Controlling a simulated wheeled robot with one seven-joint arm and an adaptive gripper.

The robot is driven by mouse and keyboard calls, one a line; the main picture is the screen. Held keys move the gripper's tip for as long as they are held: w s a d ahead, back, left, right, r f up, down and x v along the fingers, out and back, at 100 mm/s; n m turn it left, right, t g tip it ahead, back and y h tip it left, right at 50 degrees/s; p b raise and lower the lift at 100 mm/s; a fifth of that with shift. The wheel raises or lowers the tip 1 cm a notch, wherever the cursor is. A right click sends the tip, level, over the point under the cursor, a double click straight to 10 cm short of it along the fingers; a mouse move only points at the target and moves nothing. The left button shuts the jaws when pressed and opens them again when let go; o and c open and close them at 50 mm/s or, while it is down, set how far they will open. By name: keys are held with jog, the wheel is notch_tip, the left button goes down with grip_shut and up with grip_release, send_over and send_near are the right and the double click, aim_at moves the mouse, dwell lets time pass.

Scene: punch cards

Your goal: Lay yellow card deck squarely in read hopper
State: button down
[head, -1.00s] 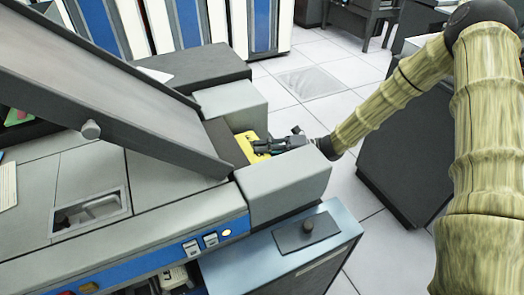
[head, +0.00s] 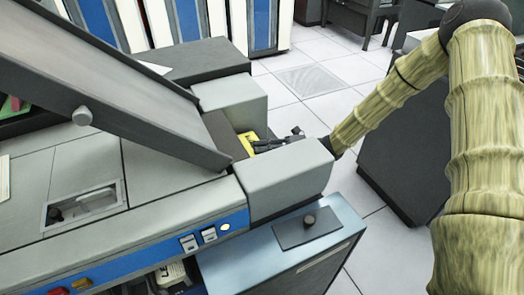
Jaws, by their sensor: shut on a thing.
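The yellow card deck (head: 247,139) shows in the head view as a small yellow patch low between the two grey side blocks of the read hopper (head: 290,178). The near block hides much of the deck. My gripper (head: 266,145) is shut on the deck at its right side, and its fingers are partly hidden behind the near block. I cannot tell whether the deck touches the hopper floor or lies square to its walls.
A long dark sloping chute (head: 110,85) rises left of the hopper. A blue-edged panel with buttons (head: 200,238) runs along the machine's front. A grey-blue cabinet top with a knob (head: 309,222) stands below the hopper. A dark cabinet (head: 405,165) stands at right, with open tiled floor between.

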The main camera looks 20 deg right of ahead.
jog(key=shift+s+f, duration=0.1)
jog(key=shift+f, duration=0.05)
dwell(0.3)
jog(key=shift+f+b, duration=2.05)
jog(key=shift+f, duration=0.55)
jog(key=c, duration=1.2)
grip_release()
jog(key=shift+d, duration=0.1)
